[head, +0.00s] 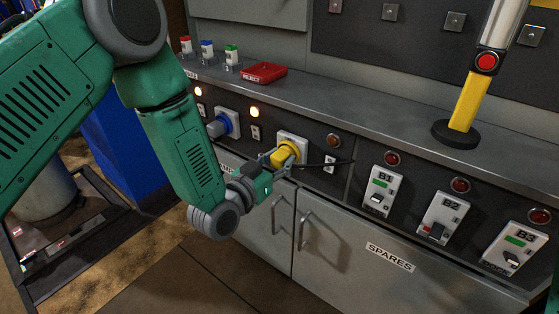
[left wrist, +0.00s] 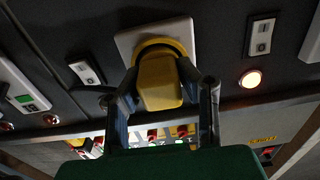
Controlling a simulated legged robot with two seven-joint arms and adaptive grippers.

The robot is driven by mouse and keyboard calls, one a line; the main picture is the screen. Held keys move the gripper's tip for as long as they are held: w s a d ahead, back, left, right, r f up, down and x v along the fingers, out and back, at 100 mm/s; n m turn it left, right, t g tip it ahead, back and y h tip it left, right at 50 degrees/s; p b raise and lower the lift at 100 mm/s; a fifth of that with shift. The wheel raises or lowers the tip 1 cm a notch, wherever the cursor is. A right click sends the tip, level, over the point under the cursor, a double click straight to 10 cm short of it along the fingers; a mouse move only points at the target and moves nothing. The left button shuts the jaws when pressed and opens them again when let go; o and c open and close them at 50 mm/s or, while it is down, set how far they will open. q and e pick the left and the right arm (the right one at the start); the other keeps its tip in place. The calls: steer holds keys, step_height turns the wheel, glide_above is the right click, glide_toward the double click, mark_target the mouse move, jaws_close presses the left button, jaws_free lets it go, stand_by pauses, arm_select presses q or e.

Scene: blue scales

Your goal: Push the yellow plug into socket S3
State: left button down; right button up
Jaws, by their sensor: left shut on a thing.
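The yellow plug (head: 284,155) is at a pale square socket plate (head: 294,138) in the middle of the dark panel. It also shows in the left wrist view (left wrist: 160,84), with its round base against or very near the plate (left wrist: 178,32). I cannot tell whether it is fully seated. My left gripper (head: 279,159) is shut on the plug, one finger on each side; both fingers also show in the left wrist view (left wrist: 165,100). No socket label is readable. My right gripper is out of view.
A blue plug (head: 222,125) sits in a socket to the left. A lit lamp (head: 254,112) is left of the yellow plug, and an unlit red lamp (head: 333,141) right of it. Switches B1 (head: 380,190), B2 and B3 are farther right. Cabinet door handles (head: 305,231) stick out below.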

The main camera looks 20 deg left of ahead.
arm_select(q)
steer(key=shift+w+d, duration=0.1)
steer(key=shift+w, duration=0.05)
steer(key=c, duration=1.1)
jaws_free()
steer(key=shift+o, duration=0.2)
steer(key=v, duration=1.2)
steer(key=shift+f, duration=0.1)
